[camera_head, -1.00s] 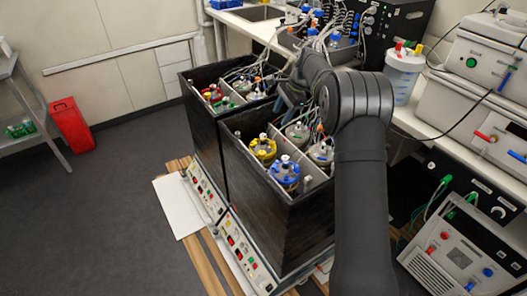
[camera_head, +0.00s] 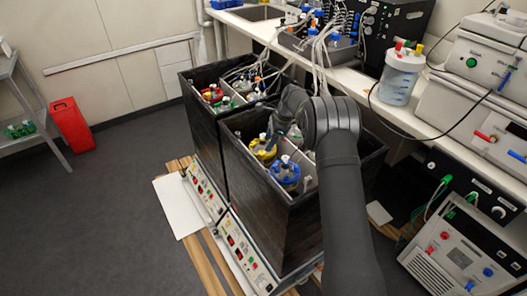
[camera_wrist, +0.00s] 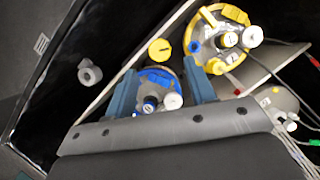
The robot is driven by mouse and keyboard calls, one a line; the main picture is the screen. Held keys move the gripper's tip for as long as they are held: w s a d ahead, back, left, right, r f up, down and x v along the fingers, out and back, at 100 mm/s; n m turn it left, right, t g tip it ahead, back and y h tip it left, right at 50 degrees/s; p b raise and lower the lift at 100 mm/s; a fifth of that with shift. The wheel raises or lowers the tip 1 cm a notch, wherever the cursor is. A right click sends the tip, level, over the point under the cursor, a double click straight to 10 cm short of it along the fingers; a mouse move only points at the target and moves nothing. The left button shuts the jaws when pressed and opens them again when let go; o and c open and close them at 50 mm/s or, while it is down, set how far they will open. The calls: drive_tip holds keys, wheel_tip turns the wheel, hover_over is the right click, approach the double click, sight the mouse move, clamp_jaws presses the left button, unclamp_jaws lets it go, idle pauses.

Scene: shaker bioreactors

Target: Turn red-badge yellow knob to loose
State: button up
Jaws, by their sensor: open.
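In the wrist view a small round yellow knob (camera_wrist: 160,50) sits beside the divider, between the blue-ringed vessel (camera_wrist: 158,80) and the yellow-ringed vessel (camera_wrist: 220,40). I cannot make out a red badge on it. My gripper (camera_wrist: 160,66) is open and empty, its two blue fingers spread on either side of the blue-ringed vessel's top. The yellow knob lies just past the fingertips, apart from them. In the head view my gripper (camera_head: 277,128) is over the front box, near the yellow-ringed vessel (camera_head: 262,152) and the blue-ringed vessel (camera_head: 285,175).
The black box (camera_head: 262,212) has tall walls around the vessels. A grey knob (camera_wrist: 90,73) sticks out near its wall. Tubes and cables (camera_wrist: 283,65) run off the yellow-ringed vessel. A second box (camera_head: 200,125) with more vessels stands behind.

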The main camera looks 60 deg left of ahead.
sight(262, 152)
drive_tip(key=x, duration=0.6)
drive_tip(key=shift+s, duration=0.1)
drive_tip(key=shift+c, duration=0.4)
drive_tip(key=c, duration=0.9)
drive_tip(key=shift+n, duration=0.3)
drive_tip(key=n+h, duration=0.1)
drive_tip(key=n, duration=0.3)
drive_tip(key=shift+a+f+n+g+h, duration=0.1)
drive_tip(key=shift+a+n+g+h, duration=0.1)
drive_tip(key=shift+n+g+h, duration=0.15)
drive_tip(key=shift+a+n+h, duration=0.1)
drive_tip(key=shift+n+h, duration=1.05)
drive_tip(key=shift+n, duration=1.4)
